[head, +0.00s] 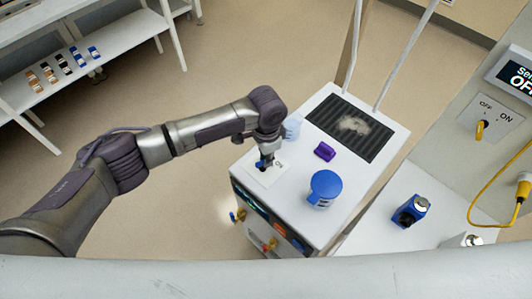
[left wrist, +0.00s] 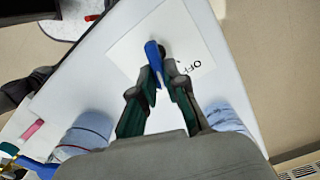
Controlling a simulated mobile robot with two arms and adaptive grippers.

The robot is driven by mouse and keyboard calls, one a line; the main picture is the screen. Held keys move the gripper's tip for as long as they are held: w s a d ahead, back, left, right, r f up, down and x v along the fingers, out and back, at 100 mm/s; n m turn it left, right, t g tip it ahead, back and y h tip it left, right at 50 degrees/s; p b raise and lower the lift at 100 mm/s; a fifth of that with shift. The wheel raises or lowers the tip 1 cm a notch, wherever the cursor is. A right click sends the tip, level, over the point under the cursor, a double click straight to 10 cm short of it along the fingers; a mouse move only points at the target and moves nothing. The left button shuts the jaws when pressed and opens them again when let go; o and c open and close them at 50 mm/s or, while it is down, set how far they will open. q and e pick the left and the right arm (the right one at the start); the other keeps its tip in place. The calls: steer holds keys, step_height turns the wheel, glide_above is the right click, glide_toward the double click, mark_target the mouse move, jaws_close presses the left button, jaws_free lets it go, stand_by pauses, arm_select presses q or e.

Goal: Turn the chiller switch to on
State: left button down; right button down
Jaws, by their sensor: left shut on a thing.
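The chiller (head: 300,215) is a white box standing on the floor right of centre in the head view. Its switch is a blue lever (left wrist: 153,56) on a white label plate (left wrist: 130,45) on the top. "OFF" is printed on the plate at the lever's right in the left wrist view; letters that look like "ON" show in the head view. My left gripper (head: 265,160) points down at the plate, and in the left wrist view its fingers (left wrist: 162,75) are shut on the lever. The fingers hide part of the lever and its pivot. My right gripper is in neither view.
The chiller top also bears a blue-lidded cylinder (head: 325,186), a purple block (head: 324,151) and a dark vent grille (head: 350,127). A blue device (head: 410,210) stands to the right. A wall panel (head: 490,118) has another switch, yellow, marked OFF and ON. A shelf (head: 80,75) is far left.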

arm_select(q)
steer(key=shift+s+m+p, duration=0.1)
steer(key=shift+m+p, duration=0.25)
steer(key=shift+m, duration=0.65)
steer(key=c, duration=1.2)
jaws_free()
step_height(320, 180, up, 12)
